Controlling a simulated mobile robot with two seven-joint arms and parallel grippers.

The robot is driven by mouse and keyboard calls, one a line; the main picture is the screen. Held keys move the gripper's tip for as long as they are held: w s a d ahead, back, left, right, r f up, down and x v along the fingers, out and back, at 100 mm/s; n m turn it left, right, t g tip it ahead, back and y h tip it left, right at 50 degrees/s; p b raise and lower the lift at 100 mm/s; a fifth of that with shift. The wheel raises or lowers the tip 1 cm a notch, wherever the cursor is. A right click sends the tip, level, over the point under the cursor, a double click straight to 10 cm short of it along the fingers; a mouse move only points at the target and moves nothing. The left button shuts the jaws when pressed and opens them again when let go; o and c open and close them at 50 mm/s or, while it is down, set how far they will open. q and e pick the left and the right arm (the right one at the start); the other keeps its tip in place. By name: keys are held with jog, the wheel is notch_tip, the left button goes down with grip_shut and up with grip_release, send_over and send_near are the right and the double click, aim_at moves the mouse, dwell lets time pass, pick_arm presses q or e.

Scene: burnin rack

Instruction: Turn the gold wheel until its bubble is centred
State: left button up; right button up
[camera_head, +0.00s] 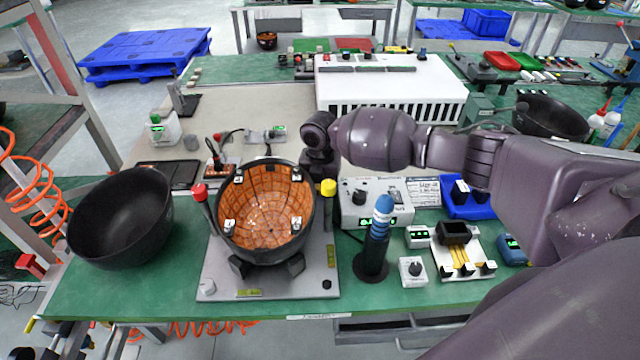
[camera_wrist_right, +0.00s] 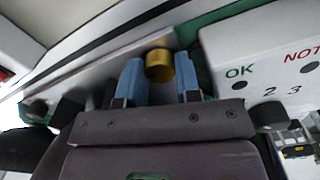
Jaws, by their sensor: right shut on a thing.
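The gold wheel (camera_head: 328,187) stands at the back right of the grey base plate (camera_head: 216,268), beside the black bowl (camera_head: 262,255) with its copper-coloured tiled inside. My right gripper (camera_head: 321,168) is over the wheel. In the right wrist view the gold wheel (camera_wrist_right: 159,65) sits between the two blue fingertips, and the gripper is shut on it. Two yellow-green strips lie on the plate, one at the front (camera_head: 247,293) and one at the right (camera_head: 331,256); they look like level vials. Their bubbles are too small to make out. My left gripper is not in view.
A red knob (camera_head: 199,192) stands at the plate's back left. A tester box (camera_head: 386,203) sits right of the wheel, with a blue-and-black handled tool (camera_head: 379,235) in front. A loose black bowl (camera_head: 122,218) lies at left. The bench's front left is clear.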

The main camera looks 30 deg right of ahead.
jog(key=o, duration=0.9)
jog(key=shift+o, duration=0.2)
